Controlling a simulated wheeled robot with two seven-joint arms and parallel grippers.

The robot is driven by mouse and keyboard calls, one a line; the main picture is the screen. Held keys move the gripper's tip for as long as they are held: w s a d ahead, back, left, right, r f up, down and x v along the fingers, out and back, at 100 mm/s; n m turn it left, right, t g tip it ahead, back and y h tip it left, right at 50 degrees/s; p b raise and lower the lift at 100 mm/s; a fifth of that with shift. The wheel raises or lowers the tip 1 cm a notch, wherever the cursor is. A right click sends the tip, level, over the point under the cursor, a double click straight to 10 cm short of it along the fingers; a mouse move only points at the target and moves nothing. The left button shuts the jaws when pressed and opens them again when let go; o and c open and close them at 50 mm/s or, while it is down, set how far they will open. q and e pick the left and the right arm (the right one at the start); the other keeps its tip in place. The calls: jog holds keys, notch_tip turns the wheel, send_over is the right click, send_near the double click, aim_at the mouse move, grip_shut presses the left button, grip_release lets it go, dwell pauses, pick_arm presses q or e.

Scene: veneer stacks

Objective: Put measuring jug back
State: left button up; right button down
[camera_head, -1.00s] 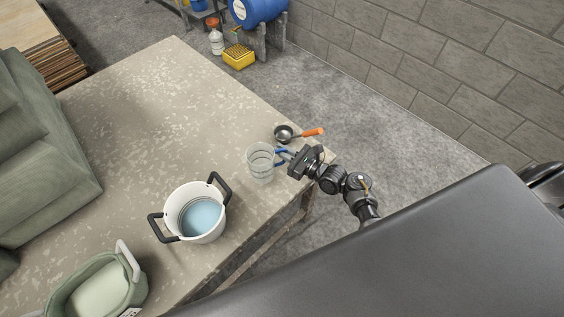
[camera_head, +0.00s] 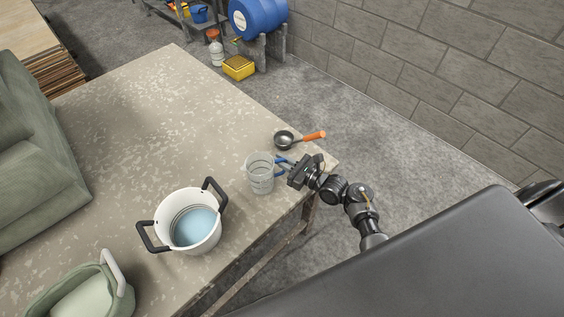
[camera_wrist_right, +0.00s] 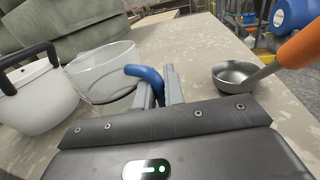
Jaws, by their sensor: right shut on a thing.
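The clear measuring jug (camera_head: 260,174) is upright at the table's right edge, in the head view. Its blue handle (camera_wrist_right: 146,76) is between the fingers of my right gripper (camera_head: 287,167), which is shut on it. In the right wrist view the jug (camera_wrist_right: 100,72) is left of the fingertips (camera_wrist_right: 160,88) and looks empty. I cannot tell whether its base touches the table. My left gripper is not in view.
A white pot (camera_head: 188,222) with dark handles and blue liquid stands left of the jug. A ladle (camera_head: 285,140) with an orange handle lies just behind my right gripper. A green basket (camera_head: 118,290) is at lower left. The table's (camera_head: 150,120) middle is clear.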

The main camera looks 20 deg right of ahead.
jog(key=shift+f, duration=0.1)
jog(key=c, duration=1.5)
grip_release()
jog(key=p+v, duration=0.1)
jog(key=v, duration=1.1)
